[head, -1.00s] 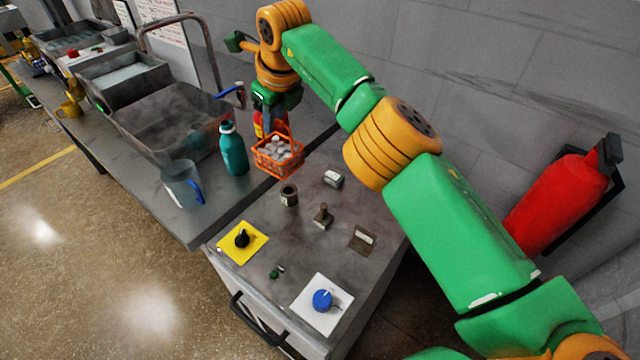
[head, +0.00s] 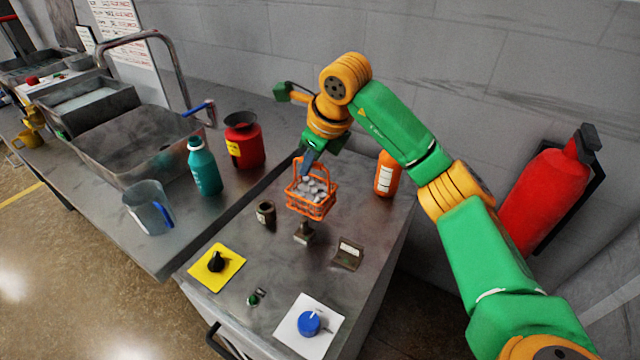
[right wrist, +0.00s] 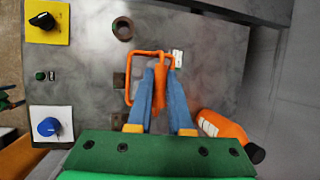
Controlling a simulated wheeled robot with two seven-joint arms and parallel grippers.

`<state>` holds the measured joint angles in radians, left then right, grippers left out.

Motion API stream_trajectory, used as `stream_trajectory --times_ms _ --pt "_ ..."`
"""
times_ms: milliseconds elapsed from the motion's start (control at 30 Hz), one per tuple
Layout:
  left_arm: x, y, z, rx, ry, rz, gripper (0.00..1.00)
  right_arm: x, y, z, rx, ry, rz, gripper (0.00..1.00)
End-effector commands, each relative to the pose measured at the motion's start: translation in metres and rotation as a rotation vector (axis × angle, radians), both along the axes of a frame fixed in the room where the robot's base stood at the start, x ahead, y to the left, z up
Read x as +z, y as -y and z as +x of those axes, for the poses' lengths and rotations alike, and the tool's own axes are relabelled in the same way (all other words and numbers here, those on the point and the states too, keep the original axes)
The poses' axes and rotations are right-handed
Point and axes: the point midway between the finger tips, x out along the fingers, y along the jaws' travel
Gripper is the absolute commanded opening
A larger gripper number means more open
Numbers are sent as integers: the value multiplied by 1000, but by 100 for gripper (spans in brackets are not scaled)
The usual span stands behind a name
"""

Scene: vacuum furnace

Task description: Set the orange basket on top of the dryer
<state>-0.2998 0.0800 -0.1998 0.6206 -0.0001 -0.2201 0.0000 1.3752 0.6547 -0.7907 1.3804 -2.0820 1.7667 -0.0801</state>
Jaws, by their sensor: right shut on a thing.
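The orange basket (head: 312,208), a small open-mesh one holding several pale grey lumps, hangs roughly upright by its handle. My right gripper (head: 307,165) is shut on that handle. In the right wrist view the basket (right wrist: 148,53) shows beyond the blue fingers (right wrist: 162,75). The dryer appears to be the grey cabinet (head: 228,292) with knobs on its flat top. The basket is over the middle of this top and looks held above it; the exact gap cannot be told. The basket's underside is hidden. My left gripper is not in view.
On the cabinet top stand an orange bottle (head: 387,175), a brown jar (head: 265,214), a stubby post (head: 303,234), a small bracket (head: 347,254), a black knob (head: 216,262) and a blue knob (head: 309,322). A teal bottle (head: 204,168) and red canister (head: 244,142) are on the left bench.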

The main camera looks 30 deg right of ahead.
Motion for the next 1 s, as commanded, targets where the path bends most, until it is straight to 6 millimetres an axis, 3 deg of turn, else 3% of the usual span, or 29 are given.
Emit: stream_trajectory --times_ms 300,500,733,767,867,1000 --pt "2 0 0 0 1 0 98 -26 17 -11 0 1 -1 0" --pt "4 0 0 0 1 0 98 -49 16 -10 1 1 0 0" --pt "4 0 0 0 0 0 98 -53 16 -10 1 3 0 0" --pt "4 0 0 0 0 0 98 -54 16 -11 1 1 0 21" --pt "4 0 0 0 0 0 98 -54 16 -10 1 1 0 48" --pt "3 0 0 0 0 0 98 -54 16 -10 1 1 0 48"
